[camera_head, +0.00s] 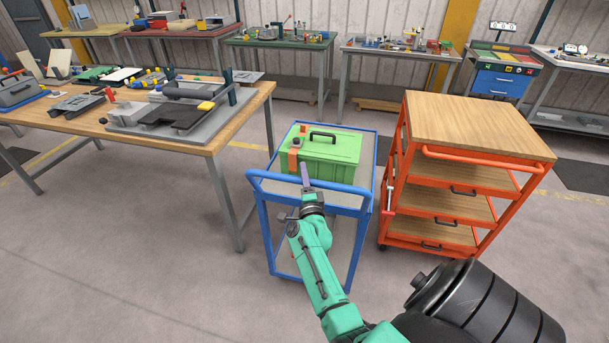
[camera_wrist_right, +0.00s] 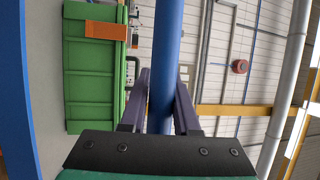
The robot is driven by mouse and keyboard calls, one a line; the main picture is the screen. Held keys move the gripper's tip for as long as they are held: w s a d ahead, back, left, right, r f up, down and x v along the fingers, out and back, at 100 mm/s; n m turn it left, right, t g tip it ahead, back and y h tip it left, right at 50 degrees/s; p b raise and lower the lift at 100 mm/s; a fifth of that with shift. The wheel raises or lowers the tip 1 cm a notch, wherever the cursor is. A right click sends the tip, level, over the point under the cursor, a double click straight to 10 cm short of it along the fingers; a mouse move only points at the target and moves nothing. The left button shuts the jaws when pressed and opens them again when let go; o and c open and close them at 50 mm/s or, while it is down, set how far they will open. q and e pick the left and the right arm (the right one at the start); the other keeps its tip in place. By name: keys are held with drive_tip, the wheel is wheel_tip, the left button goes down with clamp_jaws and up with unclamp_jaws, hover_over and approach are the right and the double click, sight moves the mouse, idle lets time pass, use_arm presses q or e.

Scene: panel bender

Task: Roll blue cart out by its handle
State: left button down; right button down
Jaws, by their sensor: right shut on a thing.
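The blue cart (camera_head: 365,232) stands between the wooden workbench and an orange cart. Its blue handle bar runs across its near side, and the handle (camera_wrist_right: 167,60) fills the middle of the right wrist view. My right gripper (camera_head: 307,178) reaches in from the lower right. Its two purple fingers (camera_wrist_right: 160,98) lie on either side of the blue bar, shut on it. A green toolbox (camera_head: 331,158) with a dark handle and orange latch sits on the cart's top shelf; it also shows in the right wrist view (camera_wrist_right: 90,75). My left gripper is not in view.
The orange cart (camera_head: 480,138) with wooden shelves stands close on the right. The wooden workbench (camera_head: 215,140) with tools stands close on the left. More benches line the back wall. The grey floor (camera_head: 170,260) in front is clear.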

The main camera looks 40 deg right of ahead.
drive_tip(key=shift+w+r, duration=0.2)
drive_tip(key=c, duration=0.7)
unclamp_jaws()
drive_tip(key=shift+o, duration=0.2)
drive_tip(key=shift+a+f, duration=0.1)
drive_tip(key=shift+a, duration=0.05)
drive_tip(key=p+v, duration=0.2)
drive_tip(key=v, duration=1.2)
drive_tip(key=shift+s+a, duration=0.2)
drive_tip(key=shift+f, duration=0.1)
